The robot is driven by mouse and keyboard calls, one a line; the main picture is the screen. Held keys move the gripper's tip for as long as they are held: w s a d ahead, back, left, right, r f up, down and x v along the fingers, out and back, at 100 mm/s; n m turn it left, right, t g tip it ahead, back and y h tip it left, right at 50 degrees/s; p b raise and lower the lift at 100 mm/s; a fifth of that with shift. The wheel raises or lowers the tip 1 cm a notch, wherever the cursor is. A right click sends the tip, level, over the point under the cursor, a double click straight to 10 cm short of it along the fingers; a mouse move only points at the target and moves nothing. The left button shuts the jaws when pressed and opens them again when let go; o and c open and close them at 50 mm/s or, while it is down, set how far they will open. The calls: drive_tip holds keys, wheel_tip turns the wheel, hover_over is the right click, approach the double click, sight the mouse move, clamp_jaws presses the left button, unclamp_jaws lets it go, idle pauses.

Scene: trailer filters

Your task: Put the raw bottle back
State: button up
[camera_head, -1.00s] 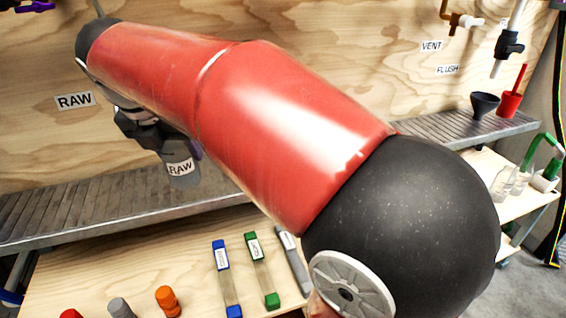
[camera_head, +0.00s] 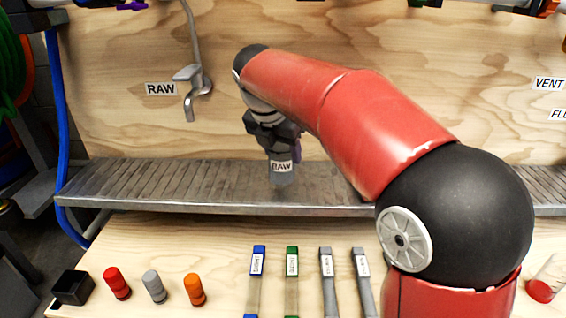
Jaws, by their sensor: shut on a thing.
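The raw bottle (camera_head: 282,172) is a grey, see-through bottle with a white RAW label. The bottle hangs upright over the grey slatted shelf (camera_head: 140,187). I cannot tell whether its base touches the shelf. A tap (camera_head: 192,90) with a RAW sign (camera_head: 161,89) beside it is on the plywood wall, left of the gripper.
On the wooden bench are a black square cup (camera_head: 72,287), red (camera_head: 117,283), grey (camera_head: 154,286) and orange (camera_head: 194,289) capped pieces, and several labelled strips (camera_head: 257,280). The shelf left of the bottle is clear.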

drive_tip(key=shift+f, duration=1.3)
drive_tip(key=shift+f, duration=0.1)
drive_tip(key=o, duration=1.2)
drive_tip(key=p+v, duration=0.2)
drive_tip(key=v, duration=1)
drive_tip(key=s+d+f+m+y, duration=0.1)
drive_tip(key=s+d+f+m, duration=0.3)
drive_tip(key=s+d+m, duration=0.9)
drive_tip(key=s+d+f+m, duration=0.1)
drive_tip(key=s+f+m, duration=0.2)
drive_tip(key=f+m, duration=0.1)
drive_tip(key=s+d+f+m+t, duration=0.1)
drive_tip(key=s+d+f+m, duration=0.1)
drive_tip(key=m, duration=0.5)
drive_tip(key=s+d+f+m+y, duration=0.1)
drive_tip(key=s+d+f+m, duration=0.1)
drive_tip(key=s+f+m, duration=0.2)
drive_tip(key=shift+s+f+m+t, duration=0.2)
drive_tip(key=shift+f+m, duration=0.25)
drive_tip(key=shift+m, duration=0.1)
drive_tip(key=shift+s+f+m+t, duration=0.2)
drive_tip(key=shift+f+m, duration=0.2)
drive_tip(key=shift+m, duration=0.15)
